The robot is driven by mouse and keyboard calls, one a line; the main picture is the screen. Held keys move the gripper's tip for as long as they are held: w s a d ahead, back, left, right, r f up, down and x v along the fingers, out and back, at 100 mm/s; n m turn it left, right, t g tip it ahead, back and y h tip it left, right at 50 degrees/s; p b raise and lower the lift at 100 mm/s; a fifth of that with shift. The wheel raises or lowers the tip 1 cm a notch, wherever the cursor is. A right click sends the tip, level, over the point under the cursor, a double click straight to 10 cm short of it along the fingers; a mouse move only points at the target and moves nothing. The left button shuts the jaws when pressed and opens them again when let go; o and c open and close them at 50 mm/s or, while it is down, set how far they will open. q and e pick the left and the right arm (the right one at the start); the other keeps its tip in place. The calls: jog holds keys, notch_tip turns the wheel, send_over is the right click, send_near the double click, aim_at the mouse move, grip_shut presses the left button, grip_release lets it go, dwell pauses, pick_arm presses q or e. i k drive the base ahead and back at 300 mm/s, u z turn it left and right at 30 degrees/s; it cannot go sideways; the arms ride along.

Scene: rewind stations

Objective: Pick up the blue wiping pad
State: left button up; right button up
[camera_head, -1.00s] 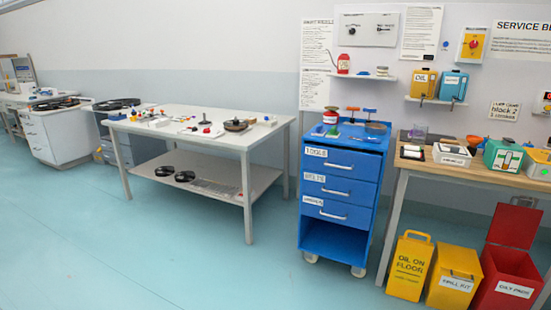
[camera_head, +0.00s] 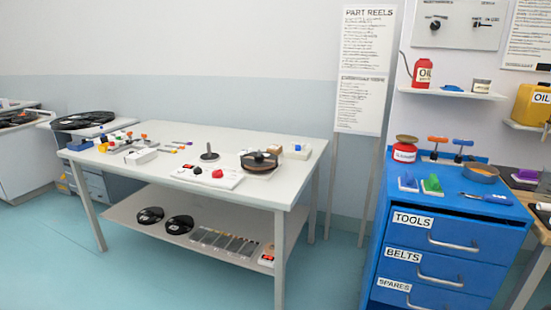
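A small blue pad-like block (camera_head: 408,184) lies on the top of the blue tool cart (camera_head: 450,237), near its left front corner, beside a similar green one (camera_head: 431,184). It looks like the blue wiping pad, but it is too small to be sure. Another small blue item (camera_head: 452,88) lies on the wall shelf above the cart. Neither of my grippers is in view.
A white table (camera_head: 250,187) with many small parts stands left of the cart. Floor (camera_head: 230,285) shows in front of it.

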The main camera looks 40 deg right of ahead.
aim_at(408, 184)
jog(key=z, duration=0.6)
jog(key=i, duration=1.35)
jog(key=z, duration=1.1)
